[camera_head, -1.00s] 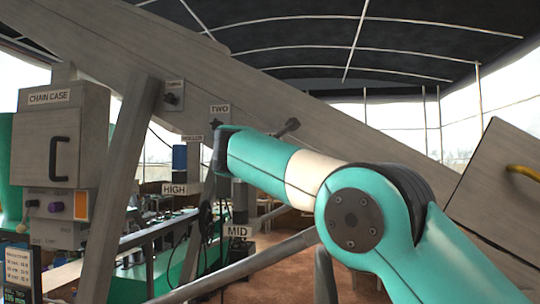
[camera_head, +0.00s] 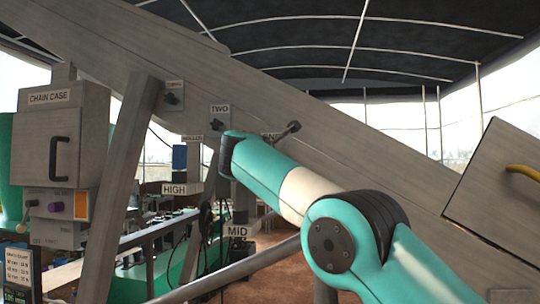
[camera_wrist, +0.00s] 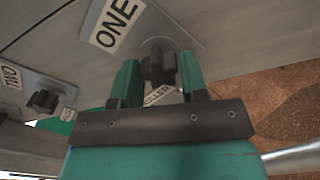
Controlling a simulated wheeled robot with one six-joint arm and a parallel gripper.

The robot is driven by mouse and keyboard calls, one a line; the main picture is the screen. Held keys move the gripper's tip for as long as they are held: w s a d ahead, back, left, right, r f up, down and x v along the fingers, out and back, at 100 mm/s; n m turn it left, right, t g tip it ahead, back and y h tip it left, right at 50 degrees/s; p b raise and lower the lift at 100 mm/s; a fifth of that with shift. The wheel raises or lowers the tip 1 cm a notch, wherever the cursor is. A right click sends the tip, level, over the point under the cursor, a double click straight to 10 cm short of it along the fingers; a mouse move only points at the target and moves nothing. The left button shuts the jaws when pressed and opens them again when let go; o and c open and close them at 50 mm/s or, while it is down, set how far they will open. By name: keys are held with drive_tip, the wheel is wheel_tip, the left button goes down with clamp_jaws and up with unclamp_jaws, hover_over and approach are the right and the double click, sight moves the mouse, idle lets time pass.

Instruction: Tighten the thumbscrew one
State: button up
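Thumbscrew one (camera_wrist: 158,66) is a dark lobed knob on a grey plate labelled ONE (camera_wrist: 117,22) in the wrist view. My gripper (camera_wrist: 160,78) is open, with one teal finger on each side of the knob in that view. The knob nearly fills the gap between the fingers. I cannot tell whether the fingers touch it or how deep they reach. In the head view my forearm and wrist are in front of the sloping beam, and my fingers do not show.
Thumbscrew two (camera_wrist: 43,100) is on its own plate to the left; its TWO label (camera_head: 219,109) also shows in the head view. A bar-like lever (camera_head: 290,128) sticks out from the beam (camera_head: 330,150).

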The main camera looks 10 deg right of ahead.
drive_tip(key=shift+c, duration=1.1)
drive_tip(key=m, duration=2.5)
drive_tip(key=shift+b, duration=0.3)
